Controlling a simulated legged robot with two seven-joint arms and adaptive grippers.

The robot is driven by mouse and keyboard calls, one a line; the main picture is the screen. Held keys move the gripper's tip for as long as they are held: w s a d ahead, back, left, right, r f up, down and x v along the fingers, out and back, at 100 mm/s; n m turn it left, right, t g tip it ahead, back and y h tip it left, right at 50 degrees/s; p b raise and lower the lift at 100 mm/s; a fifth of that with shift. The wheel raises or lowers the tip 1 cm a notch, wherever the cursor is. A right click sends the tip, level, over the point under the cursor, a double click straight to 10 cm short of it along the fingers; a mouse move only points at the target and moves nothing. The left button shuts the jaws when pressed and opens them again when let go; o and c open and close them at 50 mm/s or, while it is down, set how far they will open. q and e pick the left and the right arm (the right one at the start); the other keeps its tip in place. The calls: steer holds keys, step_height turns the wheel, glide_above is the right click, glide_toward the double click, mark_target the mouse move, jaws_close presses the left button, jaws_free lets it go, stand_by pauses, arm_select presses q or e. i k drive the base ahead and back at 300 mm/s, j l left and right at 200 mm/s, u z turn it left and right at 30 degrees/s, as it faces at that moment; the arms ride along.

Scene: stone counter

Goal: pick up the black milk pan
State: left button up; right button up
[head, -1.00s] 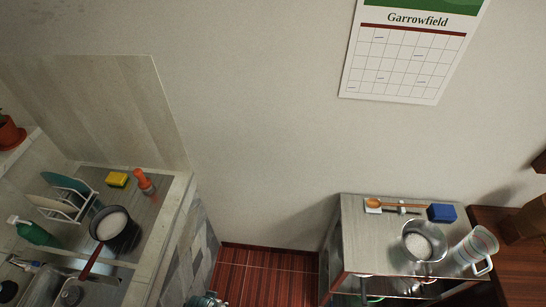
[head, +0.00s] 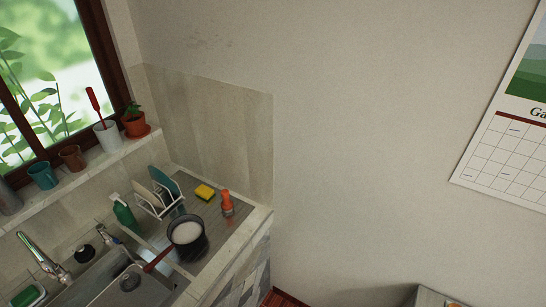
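The black milk pan (head: 188,247) stands on the stone counter (head: 235,240), to the right of the sink. White contents show inside it. Its dark red handle (head: 158,259) points down and left toward the sink's edge. Neither my left nor my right gripper shows in the head view.
Behind the pan are a white dish rack (head: 160,207) with plates, a green bottle (head: 124,214), a yellow sponge (head: 205,192) and an orange-topped bottle (head: 227,204). The sink (head: 105,284) and tap (head: 40,252) lie to the left. Pots line the windowsill.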

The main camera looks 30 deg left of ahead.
mark_target(186, 233)
steer(key=u, duration=1.85)
